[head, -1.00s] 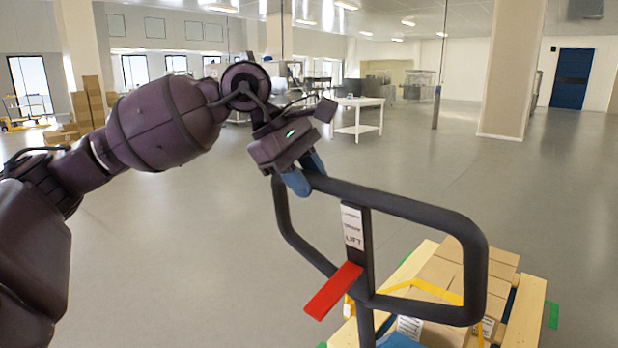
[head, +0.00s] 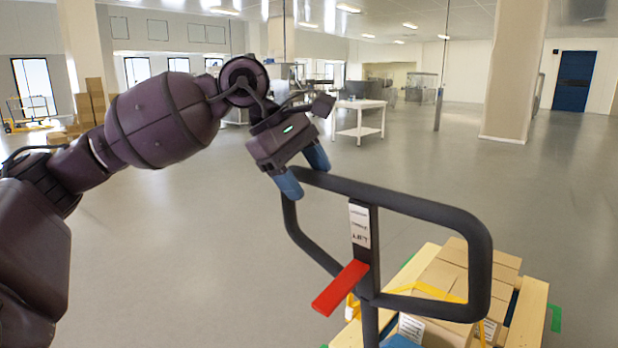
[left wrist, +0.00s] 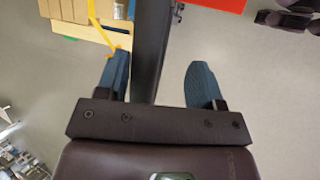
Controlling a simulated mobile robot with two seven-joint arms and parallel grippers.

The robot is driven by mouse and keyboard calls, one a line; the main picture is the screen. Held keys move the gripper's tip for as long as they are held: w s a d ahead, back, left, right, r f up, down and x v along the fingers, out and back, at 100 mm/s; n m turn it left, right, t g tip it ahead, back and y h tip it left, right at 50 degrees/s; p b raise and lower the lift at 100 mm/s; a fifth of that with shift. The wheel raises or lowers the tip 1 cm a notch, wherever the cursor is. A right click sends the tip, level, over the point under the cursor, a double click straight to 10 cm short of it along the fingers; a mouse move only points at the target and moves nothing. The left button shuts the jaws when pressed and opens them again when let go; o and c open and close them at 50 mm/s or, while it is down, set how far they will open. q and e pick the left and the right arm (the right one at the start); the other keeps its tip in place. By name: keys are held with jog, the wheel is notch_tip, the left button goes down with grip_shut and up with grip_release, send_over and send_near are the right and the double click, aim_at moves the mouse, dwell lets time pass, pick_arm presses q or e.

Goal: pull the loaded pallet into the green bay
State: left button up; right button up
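The pallet (head: 527,318) is pale wood, loaded with cardboard boxes (head: 445,280) and a yellow strap, at the lower right of the head view. A dark looped handle (head: 400,200) with a red lever (head: 341,287) and a "LIFT" label stands in front of it. Green floor marks (head: 556,318) show beside the pallet; the rest of the bay is hidden. My left gripper (head: 302,170) is open at the handle's upper left corner. In the left wrist view, the dark bar (left wrist: 150,50) lies between its spread blue fingers, nearer one of them. My right gripper is out of view.
Open grey floor (head: 200,250) spreads left and ahead. A white table (head: 358,118) stands further back, with a square pillar (head: 510,70) to its right. Stacked cartons (head: 90,105) and a yellow cart (head: 30,115) are at the far left.

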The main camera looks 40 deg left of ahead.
pick_arm(q)
jog(key=p+v, duration=0.1)
jog(key=v, duration=0.9)
